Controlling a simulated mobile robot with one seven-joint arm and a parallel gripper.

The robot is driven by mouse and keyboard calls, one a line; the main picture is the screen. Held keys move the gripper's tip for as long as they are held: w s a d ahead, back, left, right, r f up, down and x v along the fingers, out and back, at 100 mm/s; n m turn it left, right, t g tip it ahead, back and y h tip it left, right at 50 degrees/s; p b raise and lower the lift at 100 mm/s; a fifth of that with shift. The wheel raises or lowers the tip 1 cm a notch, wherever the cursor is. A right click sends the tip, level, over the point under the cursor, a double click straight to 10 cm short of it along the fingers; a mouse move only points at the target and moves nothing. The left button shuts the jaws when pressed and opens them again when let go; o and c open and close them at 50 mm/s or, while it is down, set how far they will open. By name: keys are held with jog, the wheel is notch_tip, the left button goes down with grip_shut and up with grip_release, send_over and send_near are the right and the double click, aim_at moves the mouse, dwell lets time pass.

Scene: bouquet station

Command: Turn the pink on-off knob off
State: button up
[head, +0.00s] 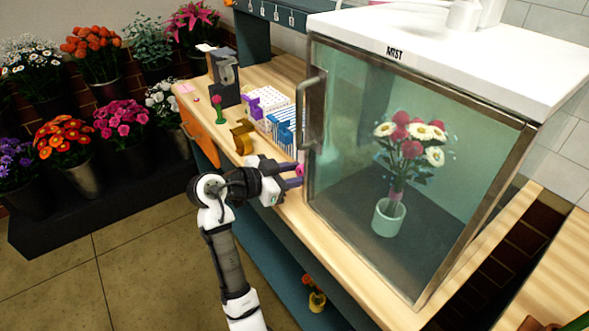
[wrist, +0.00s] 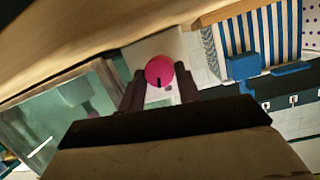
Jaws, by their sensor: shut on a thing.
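The pink knob (wrist: 159,71) shows in the wrist view as a round disc with a dark mark near its lower edge. It sits on a pale plate (wrist: 155,48). My gripper (wrist: 160,90) has one finger on each side of the knob and is shut on it. In the head view my gripper (head: 296,176) is at the left side of the glass-fronted cabinet (head: 340,140), above the wooden counter. Only a small bit of the pink knob (head: 300,169) shows there, mostly hidden by the fingers.
A metal door handle (head: 302,110) is just above my gripper. Blue-and-white striped items (head: 285,133), a yellow tape dispenser (head: 243,138) and a dark machine (head: 223,78) stand on the counter to the left. A vase of flowers (head: 389,217) stands inside the cabinet. Floor at left front is clear.

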jog(key=shift+n+g+h+p, duration=0.5)
jog(key=shift+n+p, duration=0.15)
jog(key=shift+n, duration=0.55)
jog(key=o, duration=1)
jog(key=shift+a, duration=0.15)
jog(key=b+v, duration=0.3)
jog(key=v, duration=1)
jog(key=shift+s+a+r, duration=0.1)
jog(key=shift+s+a, duration=0.1)
jog(key=shift+a, duration=0.05)
